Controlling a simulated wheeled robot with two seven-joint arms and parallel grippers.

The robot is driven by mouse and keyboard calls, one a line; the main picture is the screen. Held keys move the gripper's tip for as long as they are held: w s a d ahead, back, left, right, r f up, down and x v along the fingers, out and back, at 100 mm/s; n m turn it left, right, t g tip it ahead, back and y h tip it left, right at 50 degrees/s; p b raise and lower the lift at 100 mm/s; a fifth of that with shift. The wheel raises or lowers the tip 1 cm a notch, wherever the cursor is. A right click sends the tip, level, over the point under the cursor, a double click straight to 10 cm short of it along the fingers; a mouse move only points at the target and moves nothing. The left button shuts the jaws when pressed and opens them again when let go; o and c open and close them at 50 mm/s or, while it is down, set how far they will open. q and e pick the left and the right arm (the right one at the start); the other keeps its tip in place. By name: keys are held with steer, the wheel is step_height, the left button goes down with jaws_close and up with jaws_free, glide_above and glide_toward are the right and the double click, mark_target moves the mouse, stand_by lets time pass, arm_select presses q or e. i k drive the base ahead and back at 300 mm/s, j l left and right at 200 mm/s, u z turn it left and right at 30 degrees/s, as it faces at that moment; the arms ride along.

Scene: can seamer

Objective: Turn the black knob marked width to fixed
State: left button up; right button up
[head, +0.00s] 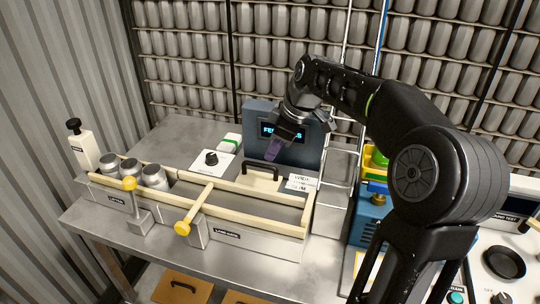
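A black knob (211,158) stands on a small white plate behind the lane of the metal machine. The marking on its plate is too small to read. A white card (300,183) with small print, perhaps reading "width", lies farther right by the lane's back rail. My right gripper (274,152) is above the back of the machine, in front of the blue display box, to the right of the knob and apart from it. Its fingers point down and left; their gap cannot be made out. My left gripper is not in view.
A blue box with a lit display (284,132) stands behind my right gripper. A black arched handle (262,169) rises below it. Yellow-knobbed levers (183,228) and several cans (154,176) are at the front left.

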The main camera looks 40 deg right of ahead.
mark_target(212, 158)
steer(key=k+j, duration=0.75)
steer(key=j, duration=0.25)
